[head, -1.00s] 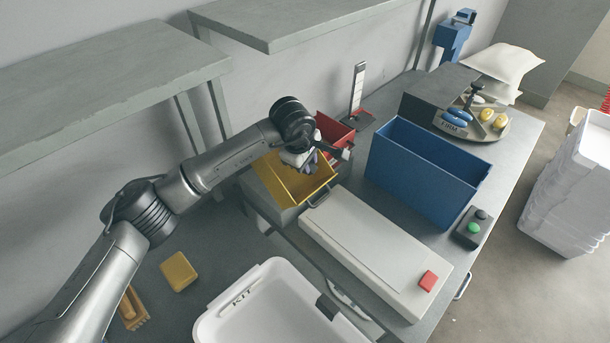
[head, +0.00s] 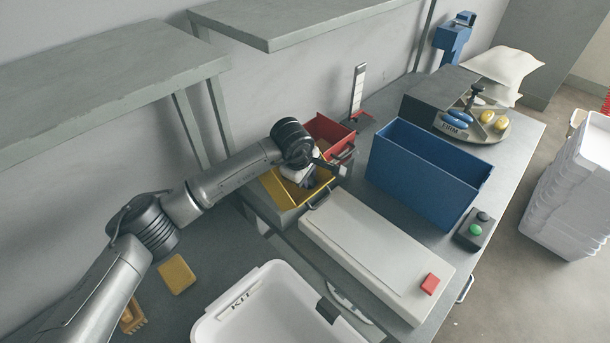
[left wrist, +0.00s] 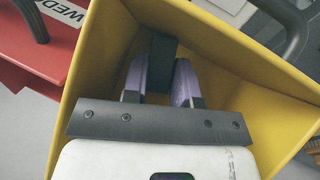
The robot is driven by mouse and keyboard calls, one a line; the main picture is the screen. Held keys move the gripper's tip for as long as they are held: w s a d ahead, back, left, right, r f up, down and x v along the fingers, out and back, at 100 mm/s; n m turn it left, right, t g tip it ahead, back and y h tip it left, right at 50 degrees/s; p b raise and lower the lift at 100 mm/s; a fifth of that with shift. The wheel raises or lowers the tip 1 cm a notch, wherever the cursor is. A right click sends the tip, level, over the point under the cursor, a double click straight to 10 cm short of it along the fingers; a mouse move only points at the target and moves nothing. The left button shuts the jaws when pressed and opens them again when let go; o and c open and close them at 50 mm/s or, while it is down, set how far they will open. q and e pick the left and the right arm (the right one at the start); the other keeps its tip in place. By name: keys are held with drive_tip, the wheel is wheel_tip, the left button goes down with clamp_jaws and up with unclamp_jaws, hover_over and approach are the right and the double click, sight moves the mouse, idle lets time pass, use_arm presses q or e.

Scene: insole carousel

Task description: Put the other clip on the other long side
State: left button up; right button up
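My left gripper (head: 313,180) reaches down into the yellow bin (head: 270,186). In the left wrist view its two purple-padded fingers (left wrist: 160,80) stand a little apart, with a dark clip (left wrist: 163,48) at their tips against the yellow bin wall (left wrist: 235,60). Whether the pads touch the clip is not clear. The white KIT tote (head: 212,312) is at the bottom of the head view. A dark clip (head: 328,310) sits on its right rim; the opposite rim carries the KIT label and shows no clip. My right gripper is not in view.
A red bin (head: 325,128) adjoins the yellow bin. A long pale box with a red button (head: 430,284) lies between the tote and the tall blue bin (head: 420,180). A yellow block (head: 177,274) and a brush (head: 132,317) lie left of the tote. Grey shelves overhang behind.

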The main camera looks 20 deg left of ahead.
use_arm(q)
drive_tip(key=o, duration=0.4)
drive_tip(key=p+v, duration=0.2)
drive_tip(key=v, duration=1)
drive_tip(key=shift+s+a+r, duration=0.1)
drive_tip(key=shift+r, duration=0.2)
drive_tip(key=shift+s+r, duration=0.2)
drive_tip(key=shift+r, duration=0.3)
drive_tip(key=shift+c, duration=0.9)
